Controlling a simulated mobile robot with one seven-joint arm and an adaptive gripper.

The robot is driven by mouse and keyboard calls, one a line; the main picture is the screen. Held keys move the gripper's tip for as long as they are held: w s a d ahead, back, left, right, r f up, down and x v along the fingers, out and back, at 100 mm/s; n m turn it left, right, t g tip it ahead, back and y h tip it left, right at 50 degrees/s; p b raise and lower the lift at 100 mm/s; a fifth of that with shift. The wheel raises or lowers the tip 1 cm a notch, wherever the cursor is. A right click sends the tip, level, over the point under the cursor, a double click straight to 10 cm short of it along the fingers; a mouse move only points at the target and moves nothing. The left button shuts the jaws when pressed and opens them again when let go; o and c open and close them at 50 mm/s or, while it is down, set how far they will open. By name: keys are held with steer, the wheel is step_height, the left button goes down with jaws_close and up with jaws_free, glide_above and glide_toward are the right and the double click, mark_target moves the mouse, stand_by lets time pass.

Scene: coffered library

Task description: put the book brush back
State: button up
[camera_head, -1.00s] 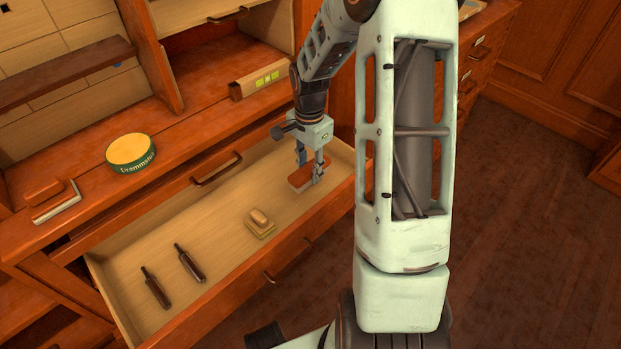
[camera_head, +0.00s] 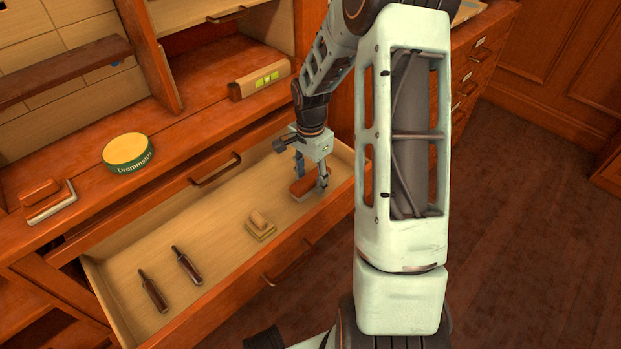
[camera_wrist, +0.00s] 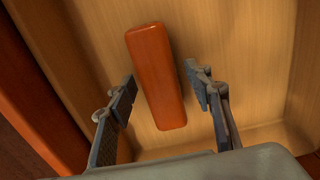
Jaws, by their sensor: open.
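A reddish-brown wooden block, seemingly the book brush (camera_head: 304,188), lies in the right end of the open drawer (camera_head: 205,225). In the wrist view its smooth, rounded orange-brown top (camera_wrist: 155,75) shows between my fingers; any bristles underneath are hidden. My gripper (camera_head: 311,177) points down over it with its fingers apart, one on each side.
In the drawer lie a small tan block with a knob (camera_head: 260,225) and two dark-handled tools (camera_head: 187,265). On the desk above are a round yellow-topped green tin (camera_head: 128,152), a brown block with a pale edge (camera_head: 47,200) and a long box (camera_head: 260,78). The drawer's middle is partly bare.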

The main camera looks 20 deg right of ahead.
mark_target(311, 178)
step_height(311, 178, up, 12)
steer(key=p, duration=0.4)
steer(key=shift+r, duration=0.2)
